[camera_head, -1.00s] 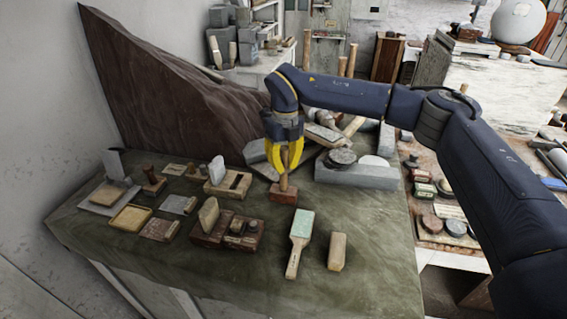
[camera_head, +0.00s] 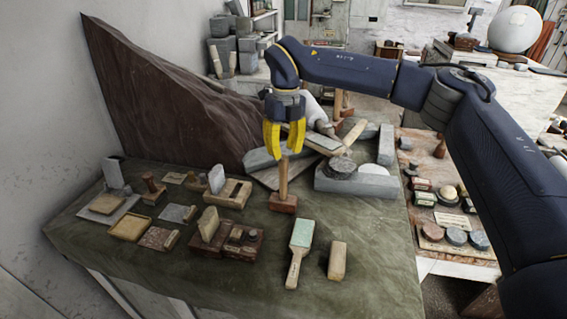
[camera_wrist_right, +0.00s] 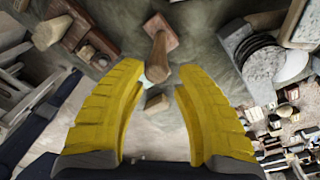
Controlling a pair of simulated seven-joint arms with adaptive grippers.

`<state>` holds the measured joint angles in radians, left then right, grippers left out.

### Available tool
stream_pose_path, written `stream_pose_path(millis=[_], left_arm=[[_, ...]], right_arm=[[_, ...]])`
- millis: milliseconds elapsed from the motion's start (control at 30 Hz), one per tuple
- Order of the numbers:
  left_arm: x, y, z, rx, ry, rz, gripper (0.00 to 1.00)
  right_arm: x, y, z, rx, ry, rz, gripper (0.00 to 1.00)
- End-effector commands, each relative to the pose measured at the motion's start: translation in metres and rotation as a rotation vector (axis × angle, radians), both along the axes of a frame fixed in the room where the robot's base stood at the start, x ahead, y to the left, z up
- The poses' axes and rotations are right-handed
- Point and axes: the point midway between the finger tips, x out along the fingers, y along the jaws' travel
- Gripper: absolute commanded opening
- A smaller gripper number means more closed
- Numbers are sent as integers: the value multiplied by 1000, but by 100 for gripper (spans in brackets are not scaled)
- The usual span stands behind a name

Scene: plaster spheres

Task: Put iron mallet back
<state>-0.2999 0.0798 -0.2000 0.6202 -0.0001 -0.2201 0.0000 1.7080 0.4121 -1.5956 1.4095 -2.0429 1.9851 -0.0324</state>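A mallet with a reddish-brown block head (camera_head: 283,204) and a pale wooden handle stands head down on the green-covered table, handle pointing up. I cannot tell from its look whether it is iron. My right gripper (camera_head: 285,155) is open and empty above it, yellow fingers pointing down, tips about level with the top of the handle. In the right wrist view the mallet's handle (camera_wrist_right: 157,58) lies beyond the gap between the open fingers (camera_wrist_right: 160,72). My left gripper is not in view.
A green-faced paddle (camera_head: 301,236) and a wooden block (camera_head: 337,261) lie in front. Small boxes and tools, including a wooden block plane (camera_head: 233,193), fill the left. A grey stone block (camera_head: 355,183) stands right of the mallet. A dark rock-like slope (camera_head: 165,100) rises behind.

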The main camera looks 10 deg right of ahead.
Motion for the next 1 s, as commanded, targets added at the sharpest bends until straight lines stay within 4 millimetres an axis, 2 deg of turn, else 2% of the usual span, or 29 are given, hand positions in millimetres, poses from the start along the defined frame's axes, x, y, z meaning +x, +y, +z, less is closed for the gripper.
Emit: stream_pose_path(millis=[100,333,1000], left_arm=[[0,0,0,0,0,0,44],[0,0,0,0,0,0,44],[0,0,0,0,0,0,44]], right_arm=[[1,0,18,1,-2,0,31],[2,-1,37,0,1,1,31],[2,-1,42,1,1,1,31]])
